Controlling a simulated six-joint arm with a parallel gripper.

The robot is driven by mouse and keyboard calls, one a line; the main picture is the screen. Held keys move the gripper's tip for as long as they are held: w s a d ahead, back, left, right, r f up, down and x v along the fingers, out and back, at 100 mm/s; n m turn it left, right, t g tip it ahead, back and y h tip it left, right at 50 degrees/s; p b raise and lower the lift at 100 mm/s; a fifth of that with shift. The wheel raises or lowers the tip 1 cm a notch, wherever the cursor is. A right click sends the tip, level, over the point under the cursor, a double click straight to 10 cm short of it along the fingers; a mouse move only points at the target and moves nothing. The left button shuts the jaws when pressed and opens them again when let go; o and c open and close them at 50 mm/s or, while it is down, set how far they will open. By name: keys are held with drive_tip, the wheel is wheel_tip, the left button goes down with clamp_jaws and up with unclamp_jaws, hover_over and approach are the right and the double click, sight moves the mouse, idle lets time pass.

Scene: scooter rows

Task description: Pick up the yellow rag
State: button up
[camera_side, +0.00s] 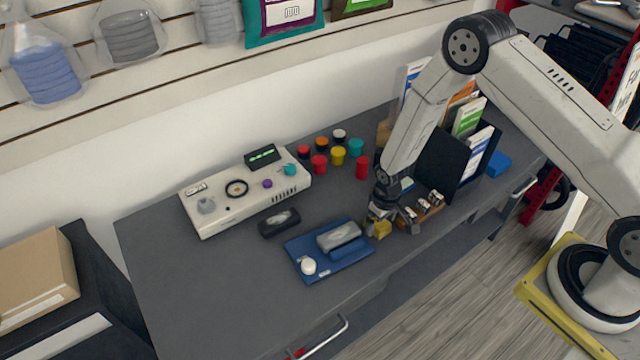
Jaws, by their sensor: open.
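A small yellow thing that looks like the yellow rag (379,229) lies on the grey table, just right of the blue mat. My gripper (393,226) is low over the table, pointing down right at the rag. Its jaws are open. The gripper covers part of the rag, and I cannot tell whether the fingers touch it or stand around it.
The blue mat (301,248) holds a grey tool and a white round thing. A wooden block with small metal parts (430,207) stands close right of my gripper. A white control panel (222,212), several coloured containers (339,155) and a black file holder (440,165) stand behind.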

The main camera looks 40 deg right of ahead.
drive_tip(key=shift+f, duration=0.4)
drive_tip(key=c, duration=1.2)
drive_tip(key=shift+o, duration=0.2)
drive_tip(key=shift+r, duration=0.1)
drive_tip(key=shift+w+r, duration=0.1)
drive_tip(key=shift+r, duration=0.95)
drive_tip(key=s+r, duration=1)
drive_tip(key=s, duration=0.4)
drive_tip(key=shift+r, duration=0.35)
drive_tip(key=shift+s+d, duration=0.1)
